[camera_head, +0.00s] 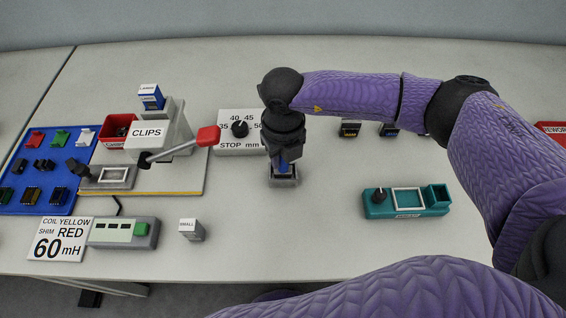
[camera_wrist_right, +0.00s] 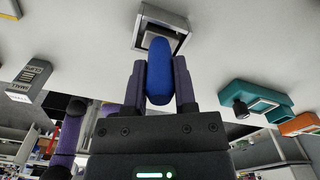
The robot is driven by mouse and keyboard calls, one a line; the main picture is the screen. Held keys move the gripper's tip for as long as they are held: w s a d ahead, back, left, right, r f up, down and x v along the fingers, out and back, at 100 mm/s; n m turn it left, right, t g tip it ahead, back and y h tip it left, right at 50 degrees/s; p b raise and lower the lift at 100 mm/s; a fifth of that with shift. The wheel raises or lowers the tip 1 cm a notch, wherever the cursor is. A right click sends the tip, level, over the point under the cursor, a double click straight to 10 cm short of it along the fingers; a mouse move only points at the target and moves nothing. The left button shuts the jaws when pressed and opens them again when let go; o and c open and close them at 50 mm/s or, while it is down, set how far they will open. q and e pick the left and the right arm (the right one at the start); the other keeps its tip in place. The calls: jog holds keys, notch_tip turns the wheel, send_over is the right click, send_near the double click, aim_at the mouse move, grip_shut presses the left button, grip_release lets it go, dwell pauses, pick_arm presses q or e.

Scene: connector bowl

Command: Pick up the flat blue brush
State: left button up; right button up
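The flat blue brush (camera_wrist_right: 158,72) sits between the two fingers of my right gripper (camera_wrist_right: 159,85) in the right wrist view, and both fingers appear to touch its sides. In the head view my right gripper (camera_head: 283,152) points down, and a bit of blue shows under it, just above a small grey square holder (camera_head: 284,181). The holder also shows in the wrist view (camera_wrist_right: 162,20), behind the brush tip. I cannot tell whether the brush's lower end is still inside the holder. My left gripper is not in view.
To the left stand a clip press (camera_head: 147,133) with a red-ended lever, a blue parts tray (camera_head: 40,185) and a stop dial plate (camera_head: 238,144). A small grey block (camera_head: 191,229) lies nearer. A teal fixture (camera_head: 407,213) stands right. Table between holder and teal fixture is clear.

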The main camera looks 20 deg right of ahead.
grip_shut()
